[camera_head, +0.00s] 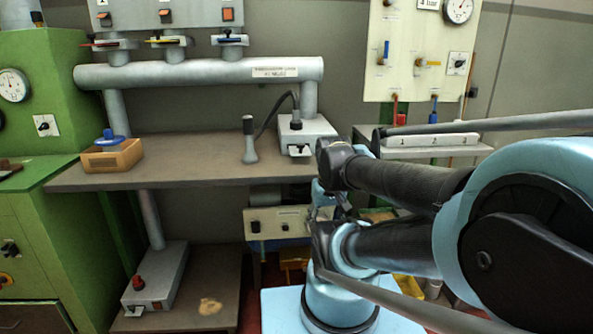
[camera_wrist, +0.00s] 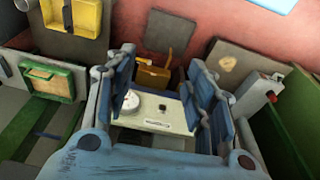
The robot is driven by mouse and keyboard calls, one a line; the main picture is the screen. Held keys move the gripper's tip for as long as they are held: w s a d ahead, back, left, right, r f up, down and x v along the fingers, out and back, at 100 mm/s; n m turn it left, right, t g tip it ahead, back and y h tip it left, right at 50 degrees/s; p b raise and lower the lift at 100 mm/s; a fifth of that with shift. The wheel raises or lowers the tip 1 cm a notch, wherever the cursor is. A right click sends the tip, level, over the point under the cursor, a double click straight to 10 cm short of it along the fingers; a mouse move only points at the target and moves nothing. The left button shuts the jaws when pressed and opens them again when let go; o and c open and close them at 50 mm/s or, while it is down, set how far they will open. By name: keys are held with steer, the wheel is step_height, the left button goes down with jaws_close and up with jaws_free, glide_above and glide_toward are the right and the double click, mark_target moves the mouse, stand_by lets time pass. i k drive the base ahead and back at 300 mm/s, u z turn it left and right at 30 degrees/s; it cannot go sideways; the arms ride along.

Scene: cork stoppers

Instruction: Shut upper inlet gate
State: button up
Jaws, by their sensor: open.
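No part in view is clearly labelled as the upper inlet gate. A thick grey pipe (camera_head: 190,73) with a label too small to read well runs above the wooden shelf. On it stand three valves with a red lever (camera_head: 100,44), a yellow lever (camera_head: 168,40) and a blue lever (camera_head: 232,38). My gripper (camera_wrist: 162,82) is open and empty in the wrist view. Beyond its two blue fingers is a cream panel (camera_wrist: 170,125) with a round white part and a small dark knob. In the head view my arm largely hides the gripper, below the shelf's right end.
The wooden shelf (camera_head: 200,170) holds a wooden block with a blue knob (camera_head: 112,139) and a grey box (camera_head: 310,131). Under it are a low cream panel (camera_head: 272,227) and a grey box with a red knob (camera_head: 157,283). A green cabinet (camera_head: 50,90) stands left.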

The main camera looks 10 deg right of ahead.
mark_target(301, 149)
steer(key=u, duration=0.45)
steer(key=k, duration=1.3)
steer(key=z, duration=1)
steer(key=i, duration=1)
